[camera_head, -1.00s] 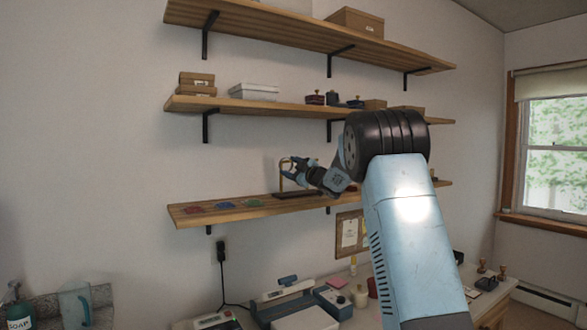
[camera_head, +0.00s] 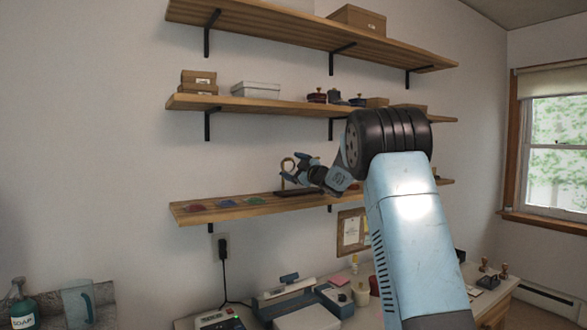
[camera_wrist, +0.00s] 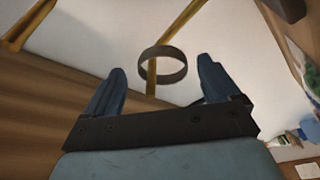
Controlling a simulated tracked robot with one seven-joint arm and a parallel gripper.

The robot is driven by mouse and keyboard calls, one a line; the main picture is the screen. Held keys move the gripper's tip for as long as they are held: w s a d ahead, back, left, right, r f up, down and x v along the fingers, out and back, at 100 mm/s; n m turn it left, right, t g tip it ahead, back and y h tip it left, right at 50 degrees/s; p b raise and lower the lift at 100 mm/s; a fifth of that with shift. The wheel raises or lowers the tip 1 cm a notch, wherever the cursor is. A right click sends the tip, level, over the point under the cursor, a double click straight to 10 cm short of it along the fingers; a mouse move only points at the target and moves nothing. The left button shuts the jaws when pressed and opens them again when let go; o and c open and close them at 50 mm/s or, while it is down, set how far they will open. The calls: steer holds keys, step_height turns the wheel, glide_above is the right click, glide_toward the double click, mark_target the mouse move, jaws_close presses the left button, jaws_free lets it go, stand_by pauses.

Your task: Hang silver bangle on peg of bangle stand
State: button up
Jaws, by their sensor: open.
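The silver bangle (camera_wrist: 168,79) shows as a dark grey ring in the wrist view, ahead of and between my fingertips. It overlaps the brass bar of the bangle stand (camera_wrist: 151,78); the bar appears to pass through it, but I cannot tell how it rests. My gripper (camera_wrist: 160,78) is open, with one finger on each side and a gap to the ring. In the head view, the stand's dark base (camera_head: 292,193) sits on the lowest shelf, with a curved brass post above. My gripper (camera_head: 294,166) is beside the post; the bangle is too small to make out there.
The lowest wooden shelf (camera_head: 240,210) also carries several coloured flat pieces at its left. The middle shelf (camera_head: 230,103) hangs above, with boxes on it. A cluttered desk (camera_head: 350,300) stands below. The shelf is clear between the coloured pieces and the stand.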

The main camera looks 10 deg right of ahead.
steer(key=v, duration=1.3)
steer(key=shift+s, duration=0.25)
steer(key=shift+d+f, duration=0.1)
steer(key=s+d+r+m+g+h, duration=0.1)
steer(key=s+r+m+g+h, duration=0.1)
steer(key=s+m+h, duration=1.2)
steer(key=s+a+f+g+y, duration=0.1)
steer(key=s+a+f+g, duration=0.2)
steer(key=s, duration=0.9)
steer(key=s+a+f+m+g+y, duration=0.1)
steer(key=s+a+f+g, duration=0.1)
steer(key=s+f, duration=0.5)
steer(key=s+a+f+g+y, duration=0.2)
steer(key=s+a+f+g, duration=0.1)
steer(key=s, duration=1.4)
step_height(320, 180, down, 3)
steer(key=shift+a+r+m+g, duration=0.15)
steer(key=shift+a+m+g, duration=0.2)
steer(key=shift+g, duration=0.55)
